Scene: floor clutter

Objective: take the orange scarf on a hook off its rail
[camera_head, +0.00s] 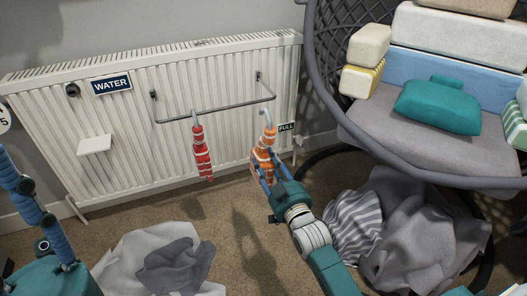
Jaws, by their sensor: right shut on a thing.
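The orange scarf (262,152) with white bands hangs from a pale hook (266,120) near the right end of a grey rail (215,109). The rail is mounted on the front of a white radiator. My right gripper (264,172) is shut on the orange scarf at its lower part, and its fingers hide some of the cloth. A red scarf (202,155) with white bands hangs from another hook on the same rail, to the left. Parts of my left arm show at the left edge, but its gripper does not show clearly.
The white radiator (130,130) stands along the wall with a WATER sign (111,85) and a small shelf (94,145). A hanging chair (440,150) with cushions is at the right. Grey cloths lie on the carpet (235,240) at the lower left and right.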

